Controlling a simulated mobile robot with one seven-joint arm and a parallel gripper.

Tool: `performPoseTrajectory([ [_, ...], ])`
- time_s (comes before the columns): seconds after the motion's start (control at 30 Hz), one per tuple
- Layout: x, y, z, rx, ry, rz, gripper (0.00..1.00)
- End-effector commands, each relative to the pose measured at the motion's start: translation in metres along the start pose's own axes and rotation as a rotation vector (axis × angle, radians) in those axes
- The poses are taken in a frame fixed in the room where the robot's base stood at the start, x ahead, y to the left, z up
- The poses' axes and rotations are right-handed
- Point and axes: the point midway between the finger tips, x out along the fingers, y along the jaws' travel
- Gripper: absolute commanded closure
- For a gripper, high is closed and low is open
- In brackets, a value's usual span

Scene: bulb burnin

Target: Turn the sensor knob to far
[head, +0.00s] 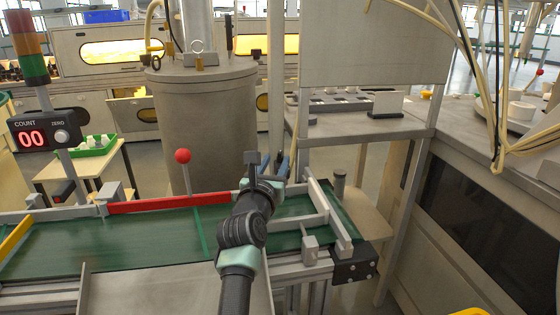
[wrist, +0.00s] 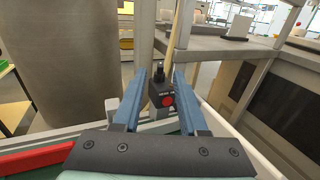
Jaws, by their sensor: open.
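The sensor (wrist: 161,90) is a small dark box with a red round face (wrist: 168,100) in the wrist view. A black knob-like stub (wrist: 159,69) stands on its top. Small lettering on the box is too small to read. My gripper (wrist: 160,74) is open, with its two blue fingers on either side of the sensor and visible gaps between them. Whether the fingertips are level with the stub I cannot tell. In the head view my gripper (head: 275,165) is over the far edge of the conveyor, and my arm hides the sensor there.
A green conveyor belt (head: 130,243) with a red rail (head: 165,203) and a red-ball lever (head: 183,156) lies to the left. A large grey drum (head: 205,125) stands behind. A grey shelf (head: 370,130) stands at the right. A counter display (head: 42,135) reads 00.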

Motion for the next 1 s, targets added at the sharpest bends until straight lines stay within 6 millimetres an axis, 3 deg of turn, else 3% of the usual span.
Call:
performPoseTrajectory([
  [0.4, 0.044, -0.001, -0.004, 0.001, -0.001, -0.001, 0.58],
  [0.93, 0.053, -0.001, 0.001, -0.001, -0.001, -0.001, 0.58],
  [1.0, 0.053, -0.001, 0.001, -0.001, -0.001, -0.001, 0.71],
])
